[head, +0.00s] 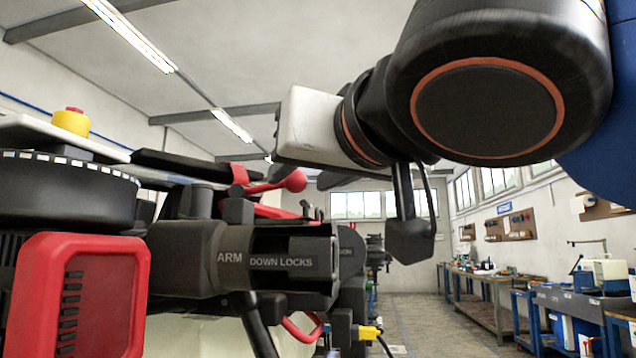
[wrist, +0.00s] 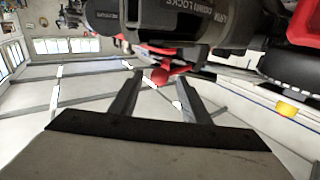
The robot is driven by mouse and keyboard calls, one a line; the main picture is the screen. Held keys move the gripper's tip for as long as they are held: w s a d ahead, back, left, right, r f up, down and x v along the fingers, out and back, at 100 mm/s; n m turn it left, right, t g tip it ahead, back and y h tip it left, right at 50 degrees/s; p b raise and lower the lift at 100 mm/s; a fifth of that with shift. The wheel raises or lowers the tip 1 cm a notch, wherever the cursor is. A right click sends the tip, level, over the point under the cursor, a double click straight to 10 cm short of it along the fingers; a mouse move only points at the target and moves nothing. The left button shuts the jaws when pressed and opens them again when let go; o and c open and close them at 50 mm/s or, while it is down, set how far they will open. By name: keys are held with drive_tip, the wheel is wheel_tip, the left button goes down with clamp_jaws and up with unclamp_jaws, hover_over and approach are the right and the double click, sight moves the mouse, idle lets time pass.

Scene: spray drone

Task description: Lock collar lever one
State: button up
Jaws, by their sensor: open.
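A red lever with a ball end (head: 291,181) sticks out to the right from a red clamp on the dark arm joint marked "ARM DOWN LOCKS" (head: 292,262). In the wrist view the red lever (wrist: 166,76) appears near the tips of my gripper (wrist: 160,80), in line with the gap between its two dark fingers. The fingers are apart and no grip shows. In the head view my gripper's pale body is above and right of the lever; its fingers are largely hidden. Whether the ball lies between the fingers or beyond them I cannot tell.
A red-framed vent (head: 75,295) and a black round housing (head: 65,190) with a yellow-and-red button (head: 71,121) stand at left. A red loop handle (head: 303,328) and yellow connector (head: 369,332) hang below the joint. Workbenches (head: 480,300) line the right wall; the aisle floor is clear.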

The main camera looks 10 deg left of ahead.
drive_tip(key=shift+w+a, duration=0.2)
drive_tip(key=shift+w, duration=0.25)
drive_tip(key=shift+c, duration=0.6)
clamp_jaws()
